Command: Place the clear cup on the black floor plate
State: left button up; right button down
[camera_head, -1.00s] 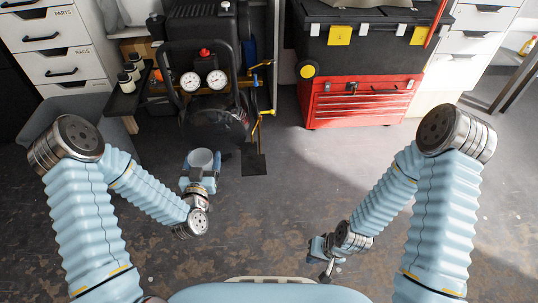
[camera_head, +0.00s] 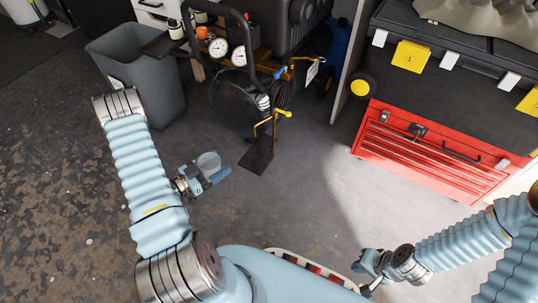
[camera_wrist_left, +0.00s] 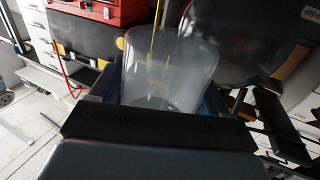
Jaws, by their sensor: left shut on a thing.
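The clear cup (camera_head: 209,162) is upright in my left gripper (camera_head: 206,178), whose blue fingers are shut around it. In the left wrist view the cup (camera_wrist_left: 172,68) stands between the fingers, and things behind it show through its wall. The black floor plate (camera_head: 256,160) lies on the floor to the right of the cup, at the foot of a yellow-handled stand. The cup is held apart from the plate. My right gripper (camera_head: 369,268) is low at the right, away from both; its finger gap is too small to tell.
A compressor with two gauges (camera_head: 228,52) stands behind the plate, with a yellow pedal lever (camera_head: 265,122) rising above it. A grey bin (camera_head: 130,65) is at the left. A red tool chest (camera_head: 435,150) is at the right. The floor (camera_head: 290,205) in front of the plate is clear.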

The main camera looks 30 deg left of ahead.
pick_arm(q)
jog(key=shift+s+f+h, duration=0.2)
jog(key=shift+f+h, duration=0.1)
jog(key=x, duration=0.8)
jog(key=b+x, duration=0.1)
jog(key=x, duration=0.8)
jog(key=shift+f+b, duration=0.25)
jog(key=shift+b, duration=0.05)
jog(key=f, duration=0.1)
jog(key=f+b, duration=0.1)
jog(key=f, duration=0.1)
jog(key=shift+w+d+f, duration=0.15)
jog(key=shift+d+f, duration=0.05)
jog(key=shift+f, duration=0.05)
jog(key=shift+f, duration=0.1)
jog(key=o, duration=1)
jog(key=shift+r, duration=0.25)
jog(key=p+v, duration=0.1)
jog(key=v, duration=1.1)
jog(key=shift+a, duration=0.1)
